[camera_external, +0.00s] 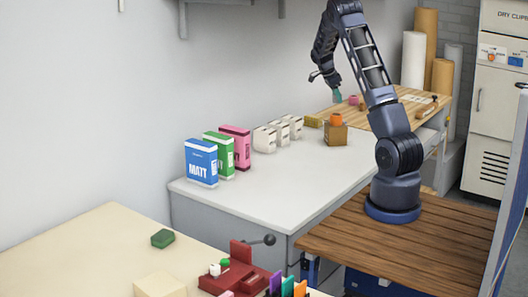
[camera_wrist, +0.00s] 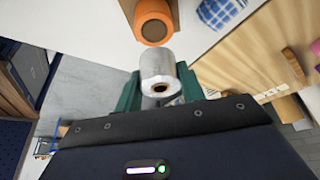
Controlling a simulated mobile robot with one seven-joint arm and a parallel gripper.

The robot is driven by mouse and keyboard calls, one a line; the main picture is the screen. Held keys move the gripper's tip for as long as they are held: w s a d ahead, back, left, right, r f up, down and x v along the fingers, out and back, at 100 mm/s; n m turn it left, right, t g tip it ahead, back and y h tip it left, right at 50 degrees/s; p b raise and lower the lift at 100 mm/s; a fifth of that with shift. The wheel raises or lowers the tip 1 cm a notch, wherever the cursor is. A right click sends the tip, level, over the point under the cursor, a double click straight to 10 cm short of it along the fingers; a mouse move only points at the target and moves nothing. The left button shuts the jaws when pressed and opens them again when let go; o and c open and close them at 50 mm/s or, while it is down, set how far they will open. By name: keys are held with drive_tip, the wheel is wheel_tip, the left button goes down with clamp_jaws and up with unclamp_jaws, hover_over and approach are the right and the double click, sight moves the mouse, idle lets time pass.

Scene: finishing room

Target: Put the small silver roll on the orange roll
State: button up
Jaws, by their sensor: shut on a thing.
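The small silver roll (camera_wrist: 157,66) is between the green fingers of my gripper (camera_wrist: 160,85) in the wrist view, and the gripper is shut on it. The orange roll (camera_wrist: 153,22) lies just beyond it in that view, with a dark hole in its end. In the external view the orange roll (camera_external: 336,119) sits on top of a wooden block (camera_external: 336,135) on the white counter. My gripper (camera_external: 337,96) is above the orange roll there and apart from it. The silver roll is too small to make out in the external view.
Cream boxes (camera_external: 265,138) stand left of the wooden block, and blue (camera_external: 201,162), green and pink boxes stand farther left. A wooden bench (camera_external: 410,97) with small items lies behind. The front of the white counter (camera_external: 300,182) is clear.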

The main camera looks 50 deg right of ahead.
sight(325, 120)
drive_tip(key=shift+f, duration=2.7)
drive_tip(key=shift+f, duration=0.1)
drive_tip(key=o, duration=1)
drive_tip(key=v, duration=1.2)
